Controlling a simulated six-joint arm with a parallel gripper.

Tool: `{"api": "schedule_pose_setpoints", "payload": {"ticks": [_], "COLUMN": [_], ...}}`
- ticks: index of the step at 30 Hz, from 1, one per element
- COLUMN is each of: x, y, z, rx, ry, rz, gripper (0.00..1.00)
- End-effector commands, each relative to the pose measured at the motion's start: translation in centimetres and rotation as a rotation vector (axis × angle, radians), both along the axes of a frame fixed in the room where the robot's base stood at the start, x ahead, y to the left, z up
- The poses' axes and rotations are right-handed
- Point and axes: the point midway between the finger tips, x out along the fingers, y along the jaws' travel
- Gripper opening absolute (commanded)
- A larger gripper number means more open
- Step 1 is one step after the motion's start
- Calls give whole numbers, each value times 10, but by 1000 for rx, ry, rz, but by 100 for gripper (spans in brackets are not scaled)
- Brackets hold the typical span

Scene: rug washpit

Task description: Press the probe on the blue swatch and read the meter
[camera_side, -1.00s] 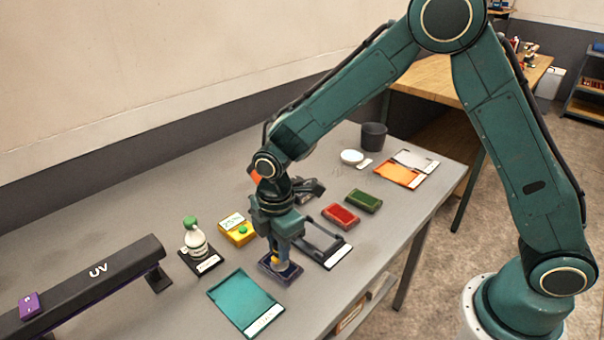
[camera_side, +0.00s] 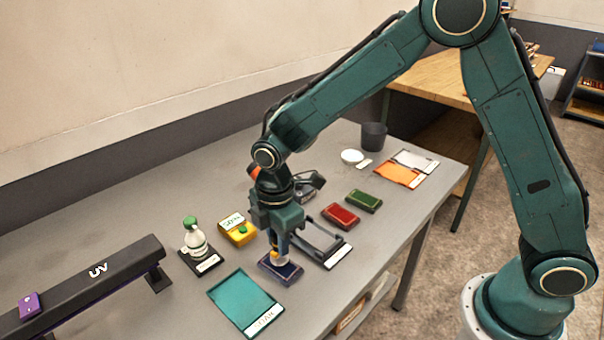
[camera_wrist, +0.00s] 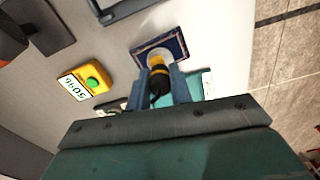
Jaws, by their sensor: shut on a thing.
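My gripper (camera_side: 279,246) is shut on the probe (camera_side: 280,258), a yellow and black piece with a pale tip. The probe points down over the dark blue swatch (camera_side: 291,277), which lies flat on the grey bench. In the wrist view the probe (camera_wrist: 158,82) stands between the fingers, its tip over the blue swatch (camera_wrist: 138,40). I cannot tell whether the tip touches the cloth. The yellow meter (camera_side: 243,238) with a green button sits left of the swatch.
A teal tray (camera_side: 245,301) lies in front. A green-capped bottle (camera_side: 195,240) and the black UV lamp bar (camera_side: 98,270) stand left. A dark cradle (camera_side: 330,245), a red swatch (camera_side: 340,216) and a green swatch (camera_side: 364,201) lie right. The back left bench is clear.

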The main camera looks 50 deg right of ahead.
Motion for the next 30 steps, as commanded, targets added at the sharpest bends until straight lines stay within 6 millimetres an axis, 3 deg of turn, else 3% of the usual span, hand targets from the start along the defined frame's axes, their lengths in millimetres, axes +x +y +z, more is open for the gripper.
{"api": "schedule_pose_setpoints", "payload": {"ticks": [30], "x": [0], "y": [0], "z": [52], "rx": [1], "ry": [-1], "rz": [0], "gripper": [0]}}
